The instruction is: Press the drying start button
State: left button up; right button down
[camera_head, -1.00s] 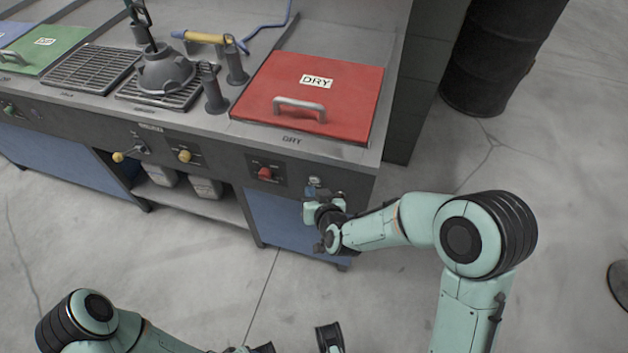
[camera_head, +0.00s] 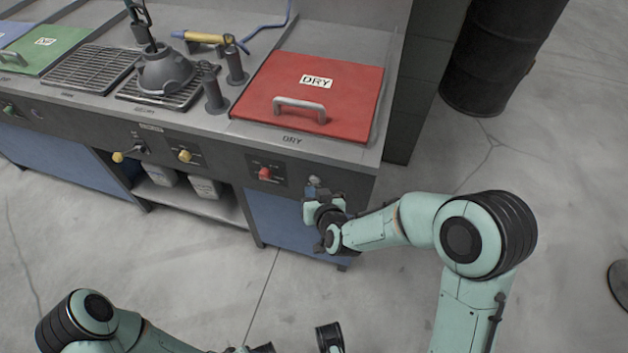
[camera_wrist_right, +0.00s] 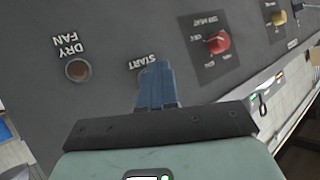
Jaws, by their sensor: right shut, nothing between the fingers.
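The start button sits at the START label (camera_wrist_right: 147,62) on the dark front panel; in the right wrist view my fingers cover most of it. My right gripper (camera_wrist_right: 158,68) is shut and empty, its blue fingers together with their tips over the button spot. Whether the tips touch it I cannot tell. In the head view my right gripper (camera_head: 314,194) is at the panel below the red DRY lid (camera_head: 337,90), right of the red knob (camera_head: 264,174). Only parts of my left arm show at the bottom edge; its fingers cannot be made out.
In the right wrist view a round DRY FAN fitting (camera_wrist_right: 77,70) lies left of the fingers and the red heat knob (camera_wrist_right: 218,42) lies right. A dark drum (camera_head: 490,60) stands behind right.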

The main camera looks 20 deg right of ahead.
jog(key=shift+w, duration=0.1)
dwell(0.4)
jog(key=shift+w+d, duration=0.25)
jog(key=shift+w+d, duration=0.25)
jog(key=shift+w, duration=0.1)
dwell(0.6)
jog(key=shift+s+a, duration=0.15)
dwell(0.3)
jog(key=shift+s+a, duration=0.35)
jog(key=shift+s, duration=0.2)
jog(key=s+a, duration=0.1)
jog(key=s, duration=0.1)
jog(key=s+a, duration=0.1)
jog(key=s, duration=0.1)
jog(key=shift+a, duration=0.4)
dwell(0.7)
